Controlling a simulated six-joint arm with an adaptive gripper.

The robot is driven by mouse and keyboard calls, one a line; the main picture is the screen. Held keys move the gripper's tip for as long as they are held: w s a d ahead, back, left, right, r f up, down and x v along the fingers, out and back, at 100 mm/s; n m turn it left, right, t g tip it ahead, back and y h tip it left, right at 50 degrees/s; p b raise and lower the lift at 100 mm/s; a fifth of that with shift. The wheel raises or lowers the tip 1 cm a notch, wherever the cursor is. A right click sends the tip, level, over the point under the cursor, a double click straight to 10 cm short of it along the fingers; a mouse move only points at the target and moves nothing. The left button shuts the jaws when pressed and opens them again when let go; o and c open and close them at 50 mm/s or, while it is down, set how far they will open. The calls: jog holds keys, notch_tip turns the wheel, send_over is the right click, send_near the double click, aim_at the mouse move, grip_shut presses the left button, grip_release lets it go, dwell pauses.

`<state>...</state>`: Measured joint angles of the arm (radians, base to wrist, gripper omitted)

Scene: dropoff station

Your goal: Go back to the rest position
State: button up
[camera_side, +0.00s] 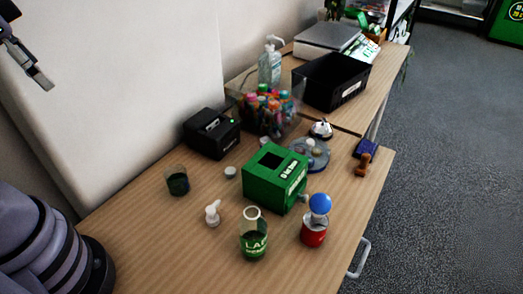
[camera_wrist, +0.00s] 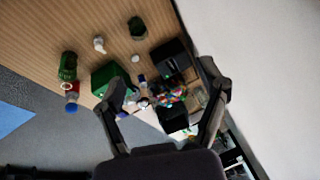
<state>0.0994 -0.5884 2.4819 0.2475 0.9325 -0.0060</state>
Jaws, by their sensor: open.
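My gripper (camera_side: 40,78) hangs high at the upper left of the side view, in front of the pale wall and well above the table. In the wrist view my gripper (camera_wrist: 168,105) has its two fingers spread wide with nothing between them. The table (camera_side: 140,235) lies below, and it shows tilted at the upper left of the wrist view. No object touches my gripper.
A green box (camera_side: 270,180), a green-labelled glass (camera_side: 253,240), a red container with a blue ball (camera_side: 314,228), a dark cup (camera_side: 177,181) and a black device (camera_side: 211,133) stand on the table. A black bin (camera_side: 330,82) stands farther back. The air around my gripper is free.

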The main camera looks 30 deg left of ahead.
jog(key=shift+s+d+r+n+t+h, duration=0.4)
jog(key=shift+d+r+n+h, duration=0.1)
jog(key=shift+d+n, duration=0.1)
jog(key=shift+s+d+r+n+t+h, duration=0.4)
jog(key=shift+d+n+h, duration=0.1)
jog(key=shift+n, duration=0.1)
